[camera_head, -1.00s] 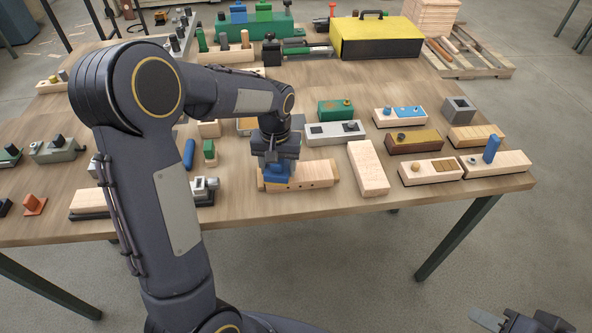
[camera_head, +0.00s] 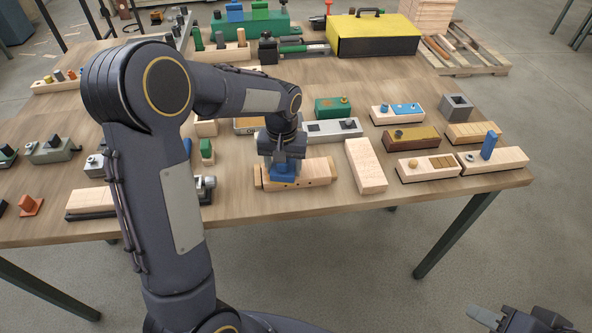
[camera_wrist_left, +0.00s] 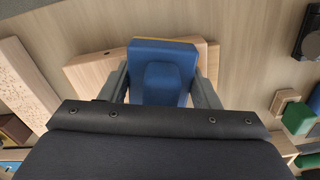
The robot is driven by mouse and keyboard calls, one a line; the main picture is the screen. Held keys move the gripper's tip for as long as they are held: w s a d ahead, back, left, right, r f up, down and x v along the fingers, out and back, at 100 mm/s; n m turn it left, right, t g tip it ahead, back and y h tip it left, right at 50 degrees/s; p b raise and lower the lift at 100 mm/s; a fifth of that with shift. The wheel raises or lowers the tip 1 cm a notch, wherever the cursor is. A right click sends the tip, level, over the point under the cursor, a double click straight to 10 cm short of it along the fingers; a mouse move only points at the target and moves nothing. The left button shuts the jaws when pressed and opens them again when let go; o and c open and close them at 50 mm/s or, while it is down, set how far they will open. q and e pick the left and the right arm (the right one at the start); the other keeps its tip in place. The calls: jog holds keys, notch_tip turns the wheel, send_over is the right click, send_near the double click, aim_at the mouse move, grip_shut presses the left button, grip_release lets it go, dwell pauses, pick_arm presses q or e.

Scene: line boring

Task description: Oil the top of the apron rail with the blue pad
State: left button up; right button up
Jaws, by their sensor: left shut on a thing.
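The blue pad (camera_head: 284,172) is held in my left gripper (camera_head: 284,165), pointing down over a pale wooden rail with holes in its side, which I take for the apron rail (camera_head: 320,173). The pad is at the rail's top, left of its middle; the contact line is hidden. In the left wrist view the blue pad (camera_wrist_left: 163,65) sits between both fingers, with a thin yellow edge at its far side and the wooden rail (camera_wrist_left: 95,72) behind it. My right gripper (camera_head: 512,320) is at the bottom right corner, away from the table, partly cut off.
A plain wooden block (camera_head: 366,166) lies just right of the rail. A grey block (camera_head: 332,131) and a green block (camera_head: 331,107) stand behind. My left arm hides part of the table's left side. The table's front edge is close to the rail.

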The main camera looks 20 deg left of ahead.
pick_arm(q)
jog(key=shift+f, duration=0.25)
jog(key=shift+w+d+r, duration=0.1)
jog(key=shift+w+d, duration=0.25)
jog(key=shift+d, duration=0.2)
jog(key=shift+w+d, duration=0.3)
jog(key=shift+d, duration=0.25)
jog(key=shift+s+a, duration=0.1)
jog(key=shift+a, duration=0.05)
jog(key=shift+s+a, duration=0.4)
jog(key=shift+a, duration=0.3)
jog(key=shift+s+a, duration=0.45)
jog(key=shift+a, duration=0.2)
jog(key=shift+s+a, duration=0.4)
jog(key=shift+a, duration=0.3)
